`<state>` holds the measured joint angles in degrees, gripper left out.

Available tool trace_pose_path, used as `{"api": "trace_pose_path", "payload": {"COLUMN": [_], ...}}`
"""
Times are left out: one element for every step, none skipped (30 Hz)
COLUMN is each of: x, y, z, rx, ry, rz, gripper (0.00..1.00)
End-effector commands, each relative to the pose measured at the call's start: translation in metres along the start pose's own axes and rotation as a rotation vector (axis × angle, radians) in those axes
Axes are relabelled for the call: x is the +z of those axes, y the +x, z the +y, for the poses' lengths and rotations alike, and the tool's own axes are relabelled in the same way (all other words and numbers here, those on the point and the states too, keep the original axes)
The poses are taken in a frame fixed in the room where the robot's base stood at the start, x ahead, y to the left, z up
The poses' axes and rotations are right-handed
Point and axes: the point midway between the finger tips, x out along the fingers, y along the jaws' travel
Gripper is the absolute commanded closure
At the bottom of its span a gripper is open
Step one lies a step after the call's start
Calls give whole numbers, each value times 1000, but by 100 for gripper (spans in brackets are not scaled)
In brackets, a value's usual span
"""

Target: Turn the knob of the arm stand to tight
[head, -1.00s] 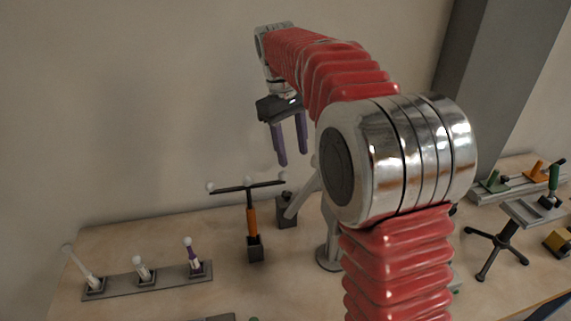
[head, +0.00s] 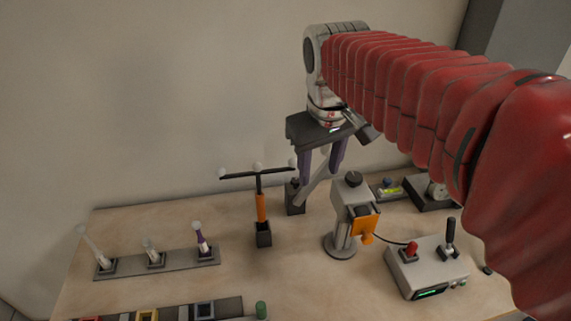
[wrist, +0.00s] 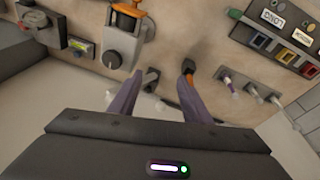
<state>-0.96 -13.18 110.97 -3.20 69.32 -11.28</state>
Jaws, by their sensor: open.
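A grey stand (head: 343,226) on a round base rises right of the table's middle, with an orange part on its head. A black knob (head: 353,179) sits on top of the head; the wrist view shows the knob (wrist: 113,60) at upper left. I cannot read its setting. A slanted grey bar runs by the head's left side; I cannot tell whether it joins the stand. My gripper (head: 319,177) is open and empty, its purple fingers pointing down, left of the knob in the head view. In the wrist view the fingertips (wrist: 160,77) are apart, right of the knob.
A dark block (head: 295,198) and an orange post with a dark crossbar (head: 261,207) stand left of the stand. A grey control box (head: 428,268) with a red button and black lever stands to the right. A strip with several white-topped levers (head: 155,261) lies at left.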

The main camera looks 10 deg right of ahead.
Motion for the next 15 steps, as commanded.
{"api": "trace_pose_path", "payload": {"x": [11,16,23,28,33,40,45,51,58,63,68,75,80,85,92], "y": [-1,-1,0,0,0,2,3,4,5,6,8,10,12,14,16], "z": [-3,-4,-6,-8,-10,-12,-13,-15,-17,-18,-20,-22,-24,-25,-28], "rx": [0,0,0,0,-1,-1,-1,-1,-2,-2,-3,-4,-5,-6,-7], "ry": [15,24,34,42,51,63,71,79,91,100,108,120,130,139,150], "rz": [18,29,41,52,62,76,85,95,110,119,129,143,153,163,176], "gripper": [56,56,56,56,56,56,56,56,56,56,56,56,56,56,56]}}
